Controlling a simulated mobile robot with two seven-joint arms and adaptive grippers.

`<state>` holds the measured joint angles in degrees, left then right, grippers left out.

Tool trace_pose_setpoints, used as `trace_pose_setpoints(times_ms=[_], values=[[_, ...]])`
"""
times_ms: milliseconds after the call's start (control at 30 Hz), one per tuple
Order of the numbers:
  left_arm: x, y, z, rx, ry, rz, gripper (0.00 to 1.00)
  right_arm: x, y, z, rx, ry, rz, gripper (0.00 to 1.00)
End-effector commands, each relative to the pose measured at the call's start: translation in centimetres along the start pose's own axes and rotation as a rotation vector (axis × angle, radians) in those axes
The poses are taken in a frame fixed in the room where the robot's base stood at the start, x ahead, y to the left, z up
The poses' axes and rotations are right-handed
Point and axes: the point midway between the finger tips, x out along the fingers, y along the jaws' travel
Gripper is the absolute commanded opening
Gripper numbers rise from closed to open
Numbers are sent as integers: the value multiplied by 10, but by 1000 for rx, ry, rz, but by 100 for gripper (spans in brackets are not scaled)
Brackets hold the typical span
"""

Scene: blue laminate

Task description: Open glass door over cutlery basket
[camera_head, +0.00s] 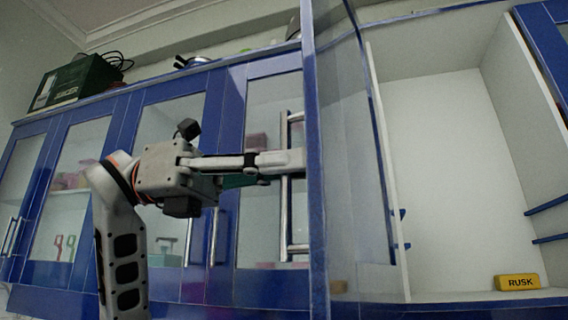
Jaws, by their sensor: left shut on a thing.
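The blue-framed glass door (316,225) stands swung out from its cabinet, seen nearly edge-on, with its glass pane to the right of the edge. Its long metal bar handle (287,215) faces left. My left gripper (285,161) reaches in from the left and is shut on the handle's upper part. The fingertips are partly hidden at the handle and door edge. The cabinet interior (430,180) to the right of the door is exposed. No cutlery basket shows in this view. My right gripper is not in view.
A yellow box marked RUSK (517,282) sits on the open cabinet's floor at right. Closed blue glass doors (83,195) line the left. A dark green box (75,82) with cables lies on top. Another blue door edge (545,50) shows at far right.

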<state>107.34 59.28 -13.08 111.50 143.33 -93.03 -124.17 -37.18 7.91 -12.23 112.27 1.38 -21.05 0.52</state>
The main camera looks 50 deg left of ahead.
Motion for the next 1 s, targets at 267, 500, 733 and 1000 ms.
trace_pose_setpoints(times_ms=[267,500,733,1000], values=[[0,1,1,0,-3,-12,0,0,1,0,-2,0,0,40],[0,1,2,0,-4,-12,0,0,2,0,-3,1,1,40],[0,1,1,-1,-3,-12,25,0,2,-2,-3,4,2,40],[0,1,1,0,-1,-12,25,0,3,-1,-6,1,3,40]])
